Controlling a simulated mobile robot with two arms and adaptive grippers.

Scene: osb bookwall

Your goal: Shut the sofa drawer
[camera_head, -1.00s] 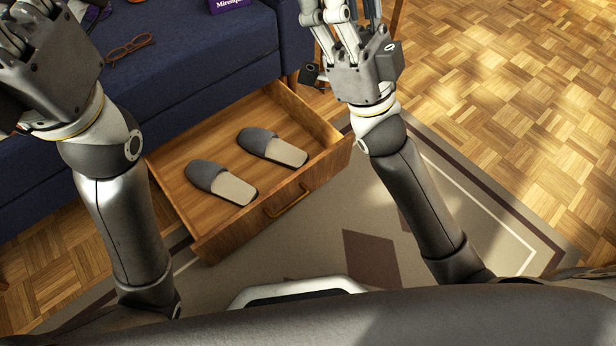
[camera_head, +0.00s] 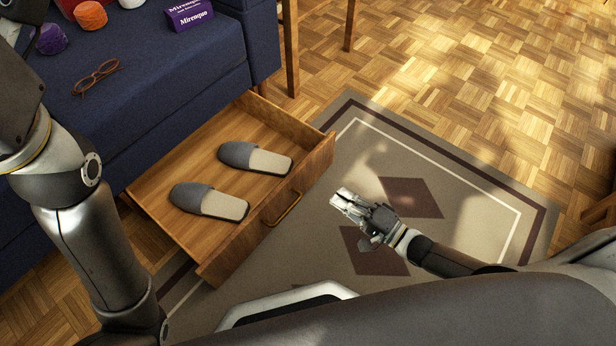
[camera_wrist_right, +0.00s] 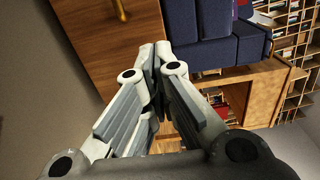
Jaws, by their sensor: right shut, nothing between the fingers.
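The wooden sofa drawer (camera_head: 207,235) is pulled out from under the blue sofa (camera_head: 150,110), with a brass handle (camera_head: 282,208) on its front. Two grey slippers lie inside: one nearer the front (camera_head: 208,201) and one farther back (camera_head: 255,158). My right gripper (camera_head: 338,199) is shut and empty, in front of the drawer and to the right of the handle, apart from it. In the right wrist view the drawer front (camera_wrist_right: 110,45) and its handle (camera_wrist_right: 120,10) show beyond the shut fingers (camera_wrist_right: 155,60). Of my left arm, the gripper is cut off at the left edge.
Glasses (camera_head: 97,77), a purple box (camera_head: 189,14) and yarn balls, one orange (camera_head: 90,15), lie on the sofa seat. Wooden legs (camera_head: 290,50) stand beyond the drawer's far end. A patterned rug (camera_head: 450,190) lies clear in front of the drawer.

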